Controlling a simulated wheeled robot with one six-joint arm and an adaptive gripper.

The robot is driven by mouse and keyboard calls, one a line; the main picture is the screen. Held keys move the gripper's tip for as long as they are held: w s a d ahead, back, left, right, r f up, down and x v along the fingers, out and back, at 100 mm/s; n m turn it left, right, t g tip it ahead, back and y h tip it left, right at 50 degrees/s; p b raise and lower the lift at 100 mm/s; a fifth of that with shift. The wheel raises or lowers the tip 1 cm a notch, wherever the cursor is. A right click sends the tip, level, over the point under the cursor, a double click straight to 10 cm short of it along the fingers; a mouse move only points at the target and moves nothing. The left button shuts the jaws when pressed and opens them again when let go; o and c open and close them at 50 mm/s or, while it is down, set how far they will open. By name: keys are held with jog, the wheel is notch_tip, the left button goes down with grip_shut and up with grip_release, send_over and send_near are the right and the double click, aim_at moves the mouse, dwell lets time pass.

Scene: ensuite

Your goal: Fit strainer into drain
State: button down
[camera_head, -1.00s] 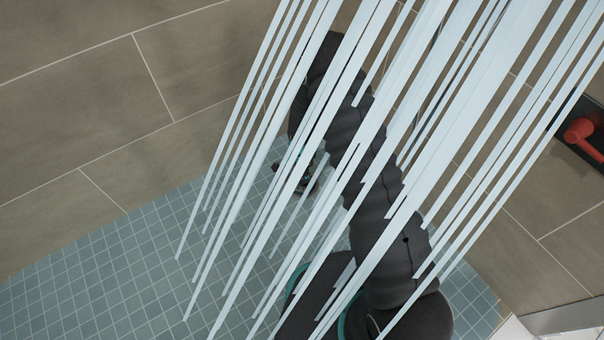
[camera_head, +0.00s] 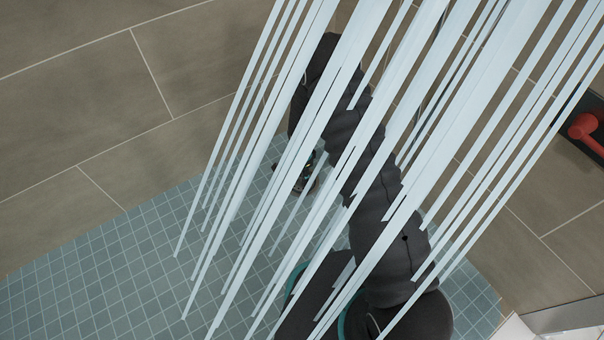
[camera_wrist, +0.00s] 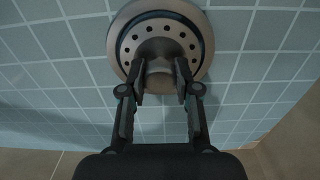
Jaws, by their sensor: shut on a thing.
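The strainer (camera_wrist: 181,33) is a round metal disc with a ring of dark holes and a raised central knob (camera_wrist: 160,77). My gripper (camera_wrist: 160,88) is shut on that knob in the wrist view. The drain (camera_wrist: 122,23) shows as a metal rim around the strainer, with a dark gap between them along the top and right. I cannot tell whether the strainer is seated or held just above the opening. In the head view my gripper (camera_head: 305,182) is low over the floor, partly behind water streaks, and the strainer cannot be made out.
Pale streaks of falling water (camera_head: 262,165) cross the head view in front of my arm. The blue tiled floor (camera_head: 100,270) is clear at the left. Brown tiled walls (camera_head: 80,90) bound it. A red handle (camera_head: 583,126) is on the right wall.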

jog(key=c, duration=0.7)
grip_release()
jog(key=shift+c, duration=0.2)
notch_tip(320, 180, up, 12)
